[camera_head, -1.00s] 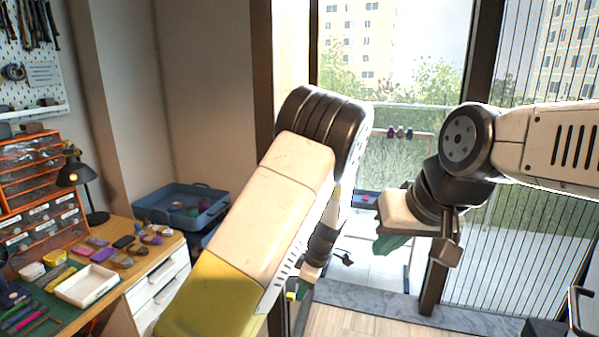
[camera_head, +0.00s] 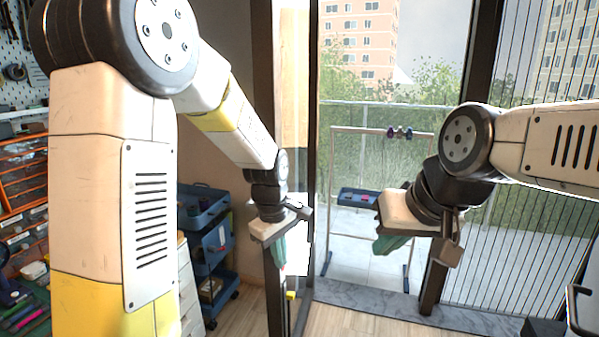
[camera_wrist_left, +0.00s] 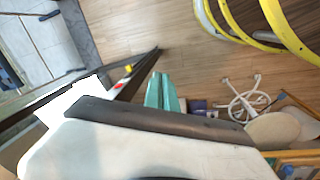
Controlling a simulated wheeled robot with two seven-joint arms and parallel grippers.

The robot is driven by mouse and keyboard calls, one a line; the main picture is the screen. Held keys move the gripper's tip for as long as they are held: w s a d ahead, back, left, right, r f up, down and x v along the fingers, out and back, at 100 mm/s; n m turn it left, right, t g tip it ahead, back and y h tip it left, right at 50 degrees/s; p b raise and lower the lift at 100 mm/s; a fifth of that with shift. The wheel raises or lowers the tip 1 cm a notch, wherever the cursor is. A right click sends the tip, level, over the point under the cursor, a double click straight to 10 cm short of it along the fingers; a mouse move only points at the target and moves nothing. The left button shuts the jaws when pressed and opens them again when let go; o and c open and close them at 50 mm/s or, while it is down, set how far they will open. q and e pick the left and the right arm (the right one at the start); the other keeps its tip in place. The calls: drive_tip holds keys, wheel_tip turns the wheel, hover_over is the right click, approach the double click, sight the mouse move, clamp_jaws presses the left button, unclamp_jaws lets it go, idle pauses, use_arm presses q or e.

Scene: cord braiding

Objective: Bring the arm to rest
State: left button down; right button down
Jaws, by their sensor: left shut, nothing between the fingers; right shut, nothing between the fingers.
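My left gripper (camera_head: 279,254) hangs low in front of the door frame, left of the middle of the head view. Its teal fingers are together with nothing between them, and they also show in the left wrist view (camera_wrist_left: 161,92), above the wooden floor. My right gripper (camera_head: 392,243) is at the right of the middle in the head view, in front of the glass. Its teal fingers are shut and empty, partly hidden behind the wrist.
A blue cart (camera_head: 205,215) with shelves stands left of my left gripper. A dark door frame (camera_head: 262,100) rises close behind that gripper. Orange drawers (camera_head: 22,195) stand at the far left.

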use_arm(q)
drive_tip(key=s+a+r+m+t, duration=0.2)
drive_tip(key=s+a+r+m, duration=0.2)
drive_tip(key=s+r, duration=0.3)
drive_tip(key=s+a+r+m+t+h, duration=0.1)
drive_tip(key=s+a+r+m+t, duration=0.1)
drive_tip(key=s+a+r+m, duration=0.3)
drive_tip(key=s+r+m, duration=0.1)
drive_tip(key=s+r, duration=0.2)
drive_tip(key=s, duration=0.1)
drive_tip(key=shift+s+a+r+t, duration=0.15)
drive_tip(key=shift+s+a+t, duration=0.15)
drive_tip(key=shift+s, duration=0.05)
